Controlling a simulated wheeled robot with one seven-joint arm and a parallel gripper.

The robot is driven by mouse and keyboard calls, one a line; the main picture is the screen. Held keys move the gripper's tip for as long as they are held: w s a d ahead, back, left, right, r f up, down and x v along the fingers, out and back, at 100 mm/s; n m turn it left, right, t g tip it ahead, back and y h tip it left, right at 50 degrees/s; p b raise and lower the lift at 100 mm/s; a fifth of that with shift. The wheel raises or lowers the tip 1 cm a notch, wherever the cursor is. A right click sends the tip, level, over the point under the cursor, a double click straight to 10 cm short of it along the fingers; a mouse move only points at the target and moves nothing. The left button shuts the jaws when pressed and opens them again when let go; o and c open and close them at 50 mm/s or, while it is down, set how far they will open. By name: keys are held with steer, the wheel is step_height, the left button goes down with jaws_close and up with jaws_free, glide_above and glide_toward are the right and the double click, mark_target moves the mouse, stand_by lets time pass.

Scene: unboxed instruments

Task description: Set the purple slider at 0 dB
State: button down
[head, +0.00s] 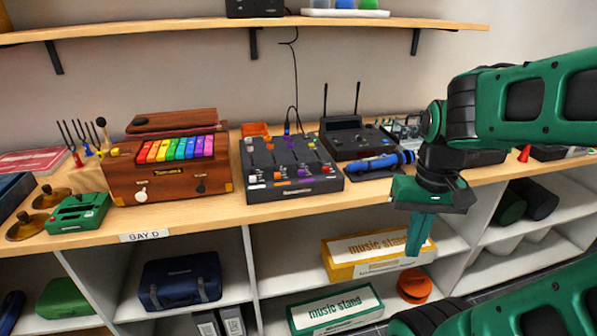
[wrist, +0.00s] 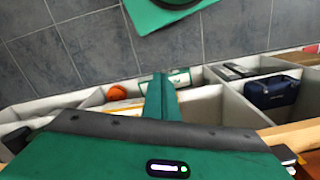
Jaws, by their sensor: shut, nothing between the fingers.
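The dark mixer (head: 265,157) with rows of coloured knobs and sliders sits on the wooden bench, at the middle of the head view. A small purple cap (head: 302,172) shows near its front edge; the dB marks are too small to read, so I cannot tell its setting. My gripper (head: 418,237) is shut and empty, pointing down in front of the bench, to the right of the mixer and apart from it. In the wrist view my gripper (wrist: 160,95) is shut above the floor and lower shelves; the mixer is out of that view.
A wooden case with rainbow keys (head: 178,180) stands left of the mixer. A black box with two antennas (head: 352,138) and a blue cylinder (head: 375,164) are close on its right. A shelf (head: 200,30) hangs above. A cable rises behind the mixer.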

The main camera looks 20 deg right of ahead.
steer(key=c, duration=2.3)
jaws_free()
steer(key=o, duration=0.5)
steer(key=shift+s+r, duration=0.15)
steer(key=shift+r, duration=0.25)
steer(key=shift+o, duration=0.4)
steer(key=shift+w+d+r+t, duration=0.15)
steer(key=shift+w+r, duration=0.15)
steer(key=shift+w, duration=0.15)
steer(key=shift+w+a+r+t, duration=0.15)
steer(key=shift+w+r, duration=0.1)
steer(key=shift+w, duration=0.15)
steer(key=n+t+h, duration=0.1)
steer(key=n+t, duration=0.3)
glide_toward(302, 170)
steer(key=x, duration=0.7)
steer(key=shift+a+f, duration=0.1)
steer(key=shift+f, duration=0.25)
steer(key=shift+w, duration=0.1)
jaws_close()
